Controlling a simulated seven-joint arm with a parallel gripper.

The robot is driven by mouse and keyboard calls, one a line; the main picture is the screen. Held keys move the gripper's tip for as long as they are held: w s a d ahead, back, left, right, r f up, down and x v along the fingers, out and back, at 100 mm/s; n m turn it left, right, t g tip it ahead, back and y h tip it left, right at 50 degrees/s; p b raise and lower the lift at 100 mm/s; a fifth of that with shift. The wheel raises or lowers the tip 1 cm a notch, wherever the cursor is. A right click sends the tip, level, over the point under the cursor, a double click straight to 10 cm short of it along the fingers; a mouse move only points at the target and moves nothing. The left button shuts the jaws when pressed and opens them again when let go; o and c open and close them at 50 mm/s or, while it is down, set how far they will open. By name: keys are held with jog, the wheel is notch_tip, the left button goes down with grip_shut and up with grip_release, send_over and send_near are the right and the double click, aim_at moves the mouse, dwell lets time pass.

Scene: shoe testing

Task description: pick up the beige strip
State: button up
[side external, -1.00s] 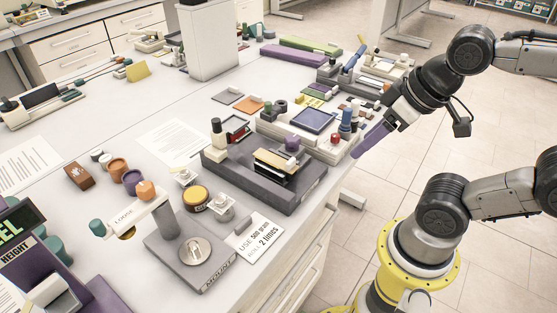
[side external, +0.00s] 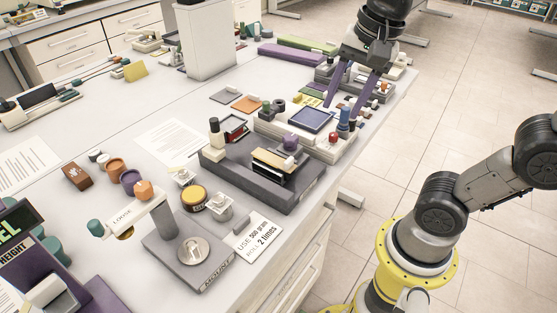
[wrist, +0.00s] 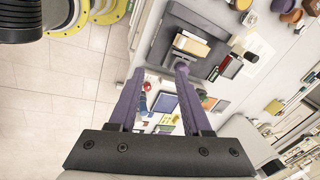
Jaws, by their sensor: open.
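A beige strip (side external: 272,159) lies on top of a dark grey block-shaped fixture (side external: 228,172) near the table's front edge, with dark and yellowish layers beneath it. The strip also shows in the wrist view (wrist: 190,45), above and slightly right of the fingertips. My gripper (side external: 343,107) has two long purple fingers, spread apart and empty. It hangs over the back right part of the table, behind the fixture and above a tray of small tools. In the wrist view, the open gripper (wrist: 160,70) has nothing between its fingertips that it holds.
A pale tray with a blue pad (side external: 312,120) and small bottles stands just behind the fixture. A tall white box (side external: 207,40) stands farther back. A grey mount plate (side external: 190,252), a yellow-topped jar (side external: 195,198) and a printed card (side external: 258,237) are in front.

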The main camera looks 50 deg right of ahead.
jog(key=w+m+g, duration=0.2)
jog(key=w+m, duration=0.1)
jog(key=w, duration=0.3)
send_over(291, 158)
jog(key=shift+m+g, duration=0.3)
jog(key=shift+g, duration=0.1)
notch_tip(291, 158, down, 10)
jog(key=shift+s+f, duration=0.1)
jog(key=shift+f, duration=2.85)
jog(key=shift+c, duration=0.3)
grip_shut()
